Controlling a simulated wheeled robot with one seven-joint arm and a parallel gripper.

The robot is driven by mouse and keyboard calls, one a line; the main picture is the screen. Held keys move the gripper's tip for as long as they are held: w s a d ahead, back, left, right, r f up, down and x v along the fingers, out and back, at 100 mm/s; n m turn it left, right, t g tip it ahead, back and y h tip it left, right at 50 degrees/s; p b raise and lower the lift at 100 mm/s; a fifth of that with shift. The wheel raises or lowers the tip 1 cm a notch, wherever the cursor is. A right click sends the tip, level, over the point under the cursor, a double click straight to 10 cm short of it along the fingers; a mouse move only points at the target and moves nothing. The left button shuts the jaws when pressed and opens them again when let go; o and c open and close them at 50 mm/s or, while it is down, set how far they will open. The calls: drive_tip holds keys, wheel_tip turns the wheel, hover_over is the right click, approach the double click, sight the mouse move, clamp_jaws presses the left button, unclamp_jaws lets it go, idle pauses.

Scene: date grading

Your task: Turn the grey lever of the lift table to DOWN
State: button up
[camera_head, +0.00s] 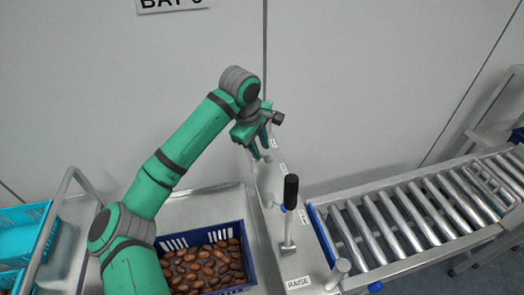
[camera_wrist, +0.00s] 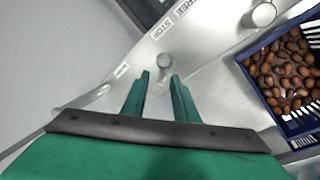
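The lift table's metal control panel (camera_head: 262,225) carries several small white labels; RAISE is readable in the head view, STOP and FREE in the wrist view. A small grey round-topped lever (camera_wrist: 164,62) stands beside the STOP label in the wrist view, just beyond and between my fingertips. My gripper (camera_wrist: 160,84) is open, with a gap between its two green fingers; contact with the lever cannot be told. In the head view my gripper (camera_head: 262,153) hangs over the panel's far end and hides part of it. I cannot read a DOWN label.
A lever with a black handle (camera_head: 291,188) stands upright nearer on the panel. A blue crate (camera_head: 238,222) of brown dates sits left of the panel. A roller conveyor (camera_head: 420,215) runs off to the right. The wall (camera_head: 350,80) is close behind.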

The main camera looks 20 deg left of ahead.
drive_tip(key=shift+a+f, duration=0.2)
drive_tip(key=shift+f, duration=0.7)
drive_tip(key=shift+w+d+f, duration=0.15)
drive_tip(key=shift+d+f, duration=0.15)
drive_tip(key=shift+d, duration=0.1)
drive_tip(key=shift+c, duration=0.7)
drive_tip(key=shift+a, duration=0.15)
clamp_jaws()
